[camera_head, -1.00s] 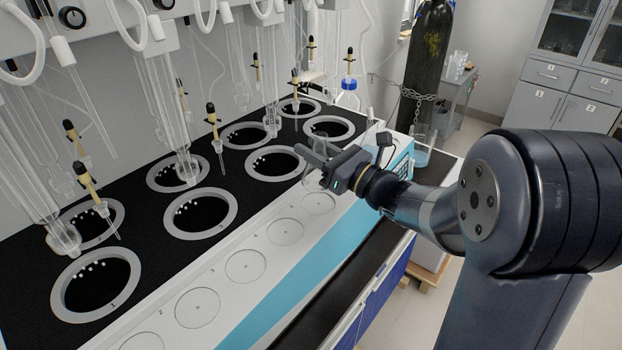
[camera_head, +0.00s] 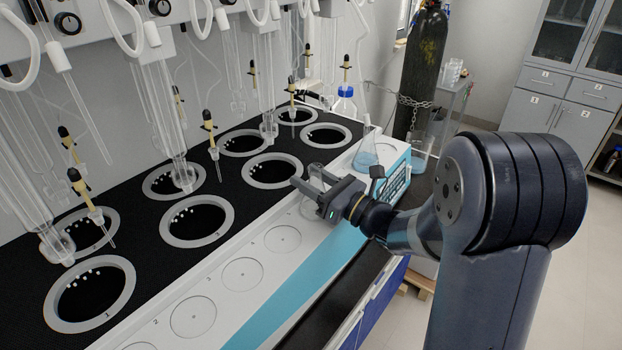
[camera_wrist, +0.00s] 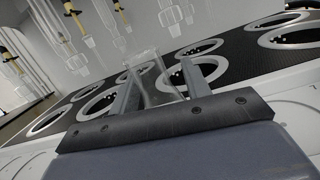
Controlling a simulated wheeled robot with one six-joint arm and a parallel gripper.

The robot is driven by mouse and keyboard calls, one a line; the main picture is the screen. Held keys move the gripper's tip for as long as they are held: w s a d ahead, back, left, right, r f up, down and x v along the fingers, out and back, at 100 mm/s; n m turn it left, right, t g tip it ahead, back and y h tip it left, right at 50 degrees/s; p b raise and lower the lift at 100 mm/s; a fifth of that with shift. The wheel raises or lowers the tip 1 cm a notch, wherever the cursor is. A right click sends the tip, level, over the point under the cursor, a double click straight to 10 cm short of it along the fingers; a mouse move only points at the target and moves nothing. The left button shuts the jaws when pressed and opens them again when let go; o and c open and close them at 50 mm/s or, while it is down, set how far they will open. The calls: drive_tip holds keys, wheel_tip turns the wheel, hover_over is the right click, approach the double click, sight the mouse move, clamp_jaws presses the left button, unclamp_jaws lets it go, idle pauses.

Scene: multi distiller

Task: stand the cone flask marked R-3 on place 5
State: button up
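A clear, empty-looking flask (camera_wrist: 148,72) stands between the two fingers of my gripper (camera_wrist: 158,92) in the wrist view, mouth up and looking tilted. The fingers appear closed on its sides. In the head view my gripper (camera_head: 308,186) is over the white ledge, just beyond the ring marked 4. It covers the spot where place 5 lies in the row, so that mark is hidden. The held flask is only a faint clear shape (camera_head: 316,171) there. I cannot read R-3 on it, nor tell whether its base touches the ledge.
Empty rings 4 (camera_head: 283,238), 3 (camera_head: 242,274) and 2 (camera_head: 194,316) lie nearer. Black heating wells (camera_head: 197,222) and hanging glassware (camera_head: 160,110) line the left. A gas cylinder (camera_head: 425,60) stands behind.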

drive_tip(key=shift+o, duration=0.8)
drive_tip(key=shift+r, duration=0.15)
drive_tip(key=b+v, duration=0.1)
drive_tip(key=v, duration=1.1)
drive_tip(key=p+x, duration=0.1)
drive_tip(key=x, duration=1.1)
drive_tip(key=shift+w+a, duration=0.1)
drive_tip(key=shift+a, duration=0.1)
drive_tip(key=shift+d+r, duration=0.2)
drive_tip(key=shift+r, duration=1.15)
drive_tip(key=shift+f, duration=0.15)
